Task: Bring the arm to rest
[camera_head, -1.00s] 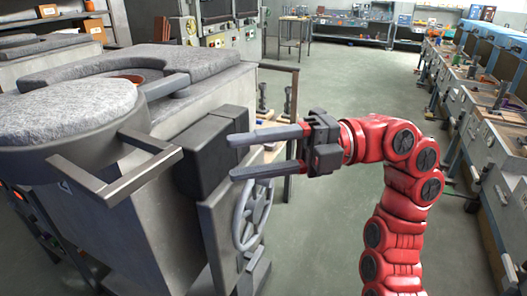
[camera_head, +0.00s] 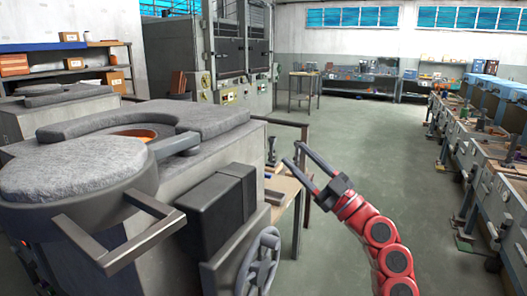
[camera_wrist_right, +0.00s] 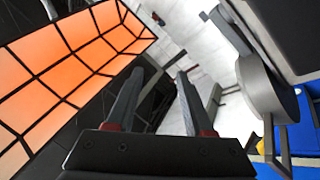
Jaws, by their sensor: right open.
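My right arm is red, and its gripper (camera_head: 305,165) shows in the head view right of the furnace, raised in front of the open floor. Its two long grey fingers are apart with nothing between them. In the right wrist view the same gripper (camera_wrist_right: 152,85) has its fingers spread and empty, pointing up at the room. My left gripper is not in view.
A grey furnace (camera_head: 175,190) with a round fibrous lid (camera_head: 72,168), bar handle (camera_head: 120,235) and handwheel (camera_head: 260,262) fills the left. A small wooden table (camera_head: 283,185) stands behind my gripper. Workbenches (camera_head: 490,160) line the right. The middle floor (camera_head: 375,140) is clear.

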